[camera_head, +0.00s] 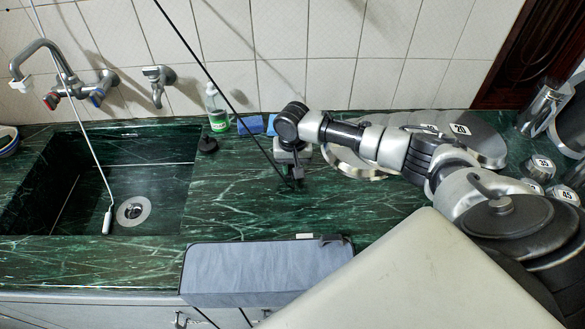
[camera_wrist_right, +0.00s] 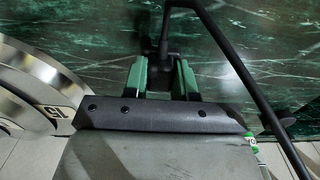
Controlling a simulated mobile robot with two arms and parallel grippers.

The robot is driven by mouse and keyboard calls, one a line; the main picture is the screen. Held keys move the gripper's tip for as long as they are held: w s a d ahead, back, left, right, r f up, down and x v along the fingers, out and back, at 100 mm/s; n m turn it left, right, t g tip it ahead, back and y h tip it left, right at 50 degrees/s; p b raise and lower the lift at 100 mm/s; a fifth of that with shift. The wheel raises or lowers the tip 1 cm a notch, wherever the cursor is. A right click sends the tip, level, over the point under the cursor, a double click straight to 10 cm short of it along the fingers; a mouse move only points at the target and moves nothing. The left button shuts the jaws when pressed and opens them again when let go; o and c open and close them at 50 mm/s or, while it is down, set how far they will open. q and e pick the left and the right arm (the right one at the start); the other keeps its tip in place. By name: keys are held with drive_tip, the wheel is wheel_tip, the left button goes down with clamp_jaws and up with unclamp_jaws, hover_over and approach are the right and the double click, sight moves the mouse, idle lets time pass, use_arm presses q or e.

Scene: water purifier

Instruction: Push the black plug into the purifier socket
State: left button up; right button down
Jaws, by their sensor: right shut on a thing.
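My right gripper (camera_head: 292,176) points down just above the green counter, right of the sink. It is shut on the black plug, which shows between the green fingers in the right wrist view (camera_wrist_right: 161,62). A thin black cable (camera_head: 215,82) comes down from the top of the head view to the plug. A grey box (camera_head: 265,272), perhaps the purifier, lies along the counter's front edge, below and apart from the gripper. It has a small dark fitting (camera_head: 331,239) at its upper right corner. I cannot make out the socket opening. My left gripper is not in view.
The sink (camera_head: 75,190) is at the left, with a white hose (camera_head: 92,150) hanging in it. A green-labelled bottle (camera_head: 217,108) and blue sponges (camera_head: 252,124) stand by the wall. Numbered weight plates (camera_head: 468,138) lie at the right. Counter between sink and gripper is mostly clear.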

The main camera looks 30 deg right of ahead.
drive_tip(key=r, duration=0.4)
drive_tip(key=shift+s+d+r, duration=0.15)
drive_tip(key=shift+s+d, duration=0.05)
drive_tip(key=shift+s, duration=0.15)
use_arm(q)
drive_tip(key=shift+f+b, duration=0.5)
use_arm(e)
drive_tip(key=s+d+r, duration=0.3)
drive_tip(key=s+r, duration=0.3)
drive_tip(key=s, duration=0.4)
drive_tip(key=shift+s+d+r, duration=0.15)
drive_tip(key=shift+s+r, duration=0.05)
drive_tip(key=shift+r, duration=0.1)
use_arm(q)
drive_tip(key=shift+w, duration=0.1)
